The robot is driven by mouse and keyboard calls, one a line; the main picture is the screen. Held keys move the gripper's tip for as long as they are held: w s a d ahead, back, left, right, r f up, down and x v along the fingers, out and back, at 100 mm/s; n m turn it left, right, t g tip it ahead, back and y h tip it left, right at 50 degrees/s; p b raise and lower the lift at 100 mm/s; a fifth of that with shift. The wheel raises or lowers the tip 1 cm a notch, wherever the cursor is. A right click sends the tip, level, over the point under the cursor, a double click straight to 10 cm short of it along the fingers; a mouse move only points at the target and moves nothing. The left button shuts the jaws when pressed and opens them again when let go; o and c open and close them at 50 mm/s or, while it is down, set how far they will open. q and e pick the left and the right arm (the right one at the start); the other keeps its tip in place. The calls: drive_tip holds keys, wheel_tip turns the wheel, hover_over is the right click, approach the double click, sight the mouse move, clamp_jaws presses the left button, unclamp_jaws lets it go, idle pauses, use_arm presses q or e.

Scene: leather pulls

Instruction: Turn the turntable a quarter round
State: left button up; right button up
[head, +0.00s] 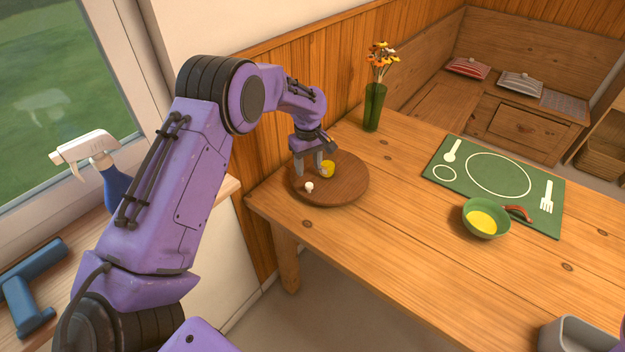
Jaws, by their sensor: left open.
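The turntable (345,187) is a round brown wooden disc on the left end of the wooden table. A small white knob or peg (309,187) stands near its front left edge. A small yellow thing (328,168) is on it, beside my gripper's right finger. My left gripper (309,172) points down over the left part of the turntable, with its fingers apart. I cannot tell whether the fingertips touch the disc or the yellow thing. My right gripper does not show.
A green vase with flowers (374,108) stands behind the turntable. A green placemat (543,213) and a green pan (486,232) lie to the right. A grey bin (577,337) is at the lower right. A spray bottle (112,180) stands on the sill. The table's front middle is clear.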

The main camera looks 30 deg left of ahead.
sight(309, 184)
use_arm(q)
wheel_tip(309, 184, down, 8)
drive_tip(key=shift+w+d+f+p, duration=0.1)
drive_tip(key=shift+d+p, duration=0.05)
drive_tip(key=shift+p, duration=0.6)
drive_tip(key=shift+f, duration=0.2)
clamp_jaws()
